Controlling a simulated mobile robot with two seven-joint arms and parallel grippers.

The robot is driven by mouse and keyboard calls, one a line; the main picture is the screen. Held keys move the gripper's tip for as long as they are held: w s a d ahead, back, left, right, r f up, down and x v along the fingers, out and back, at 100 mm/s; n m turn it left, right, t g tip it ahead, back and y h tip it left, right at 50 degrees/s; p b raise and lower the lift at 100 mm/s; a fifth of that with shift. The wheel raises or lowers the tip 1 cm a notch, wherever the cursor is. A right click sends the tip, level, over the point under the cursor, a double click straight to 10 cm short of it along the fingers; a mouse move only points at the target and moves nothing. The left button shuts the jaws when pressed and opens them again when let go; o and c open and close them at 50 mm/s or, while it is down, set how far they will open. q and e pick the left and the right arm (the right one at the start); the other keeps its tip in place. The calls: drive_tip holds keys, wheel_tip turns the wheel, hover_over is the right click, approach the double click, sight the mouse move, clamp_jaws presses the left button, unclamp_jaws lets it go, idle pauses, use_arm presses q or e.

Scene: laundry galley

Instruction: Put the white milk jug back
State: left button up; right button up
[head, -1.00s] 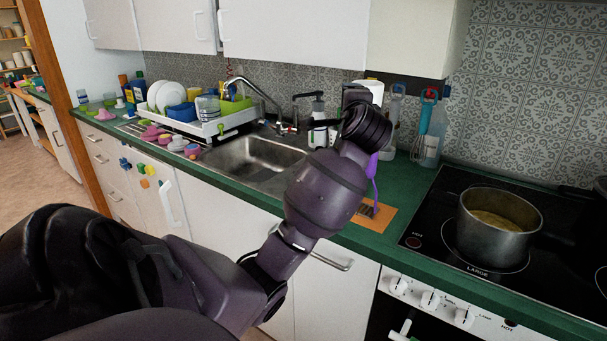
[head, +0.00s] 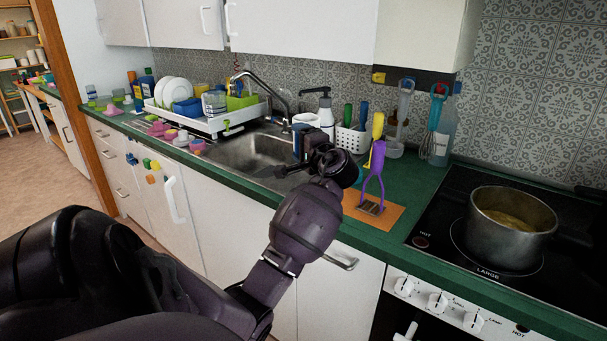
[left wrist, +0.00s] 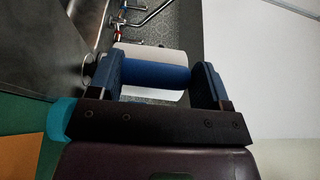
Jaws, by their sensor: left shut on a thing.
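The white milk jug (head: 307,121) shows as a small white shape just behind my left gripper (head: 303,150), above the counter by the sink's right edge in the head view. Most of it is hidden there by the gripper. In the left wrist view, my left gripper (left wrist: 165,85) has its two blue-padded fingers on either side of a blue middle part of the white jug (left wrist: 130,54). The gripper is shut on it. My right gripper is in neither view.
The sink (head: 248,152) and dish rack (head: 222,121) lie left of the gripper. A soap dispenser (head: 326,112) and white utensil caddy (head: 353,140) stand behind. A purple-handled utensil (head: 376,165) stands on an orange mat (head: 390,217). A pot (head: 510,230) sits on the hob.

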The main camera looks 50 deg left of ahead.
use_arm(q)
wheel_tip(320, 180, down, 11)
drive_tip(key=shift+b, duration=1.1)
drive_tip(key=shift+f, duration=0.4)
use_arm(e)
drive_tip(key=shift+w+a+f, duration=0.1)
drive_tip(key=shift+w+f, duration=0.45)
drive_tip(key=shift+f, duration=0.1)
use_arm(q)
drive_tip(key=shift+f, duration=0.15)
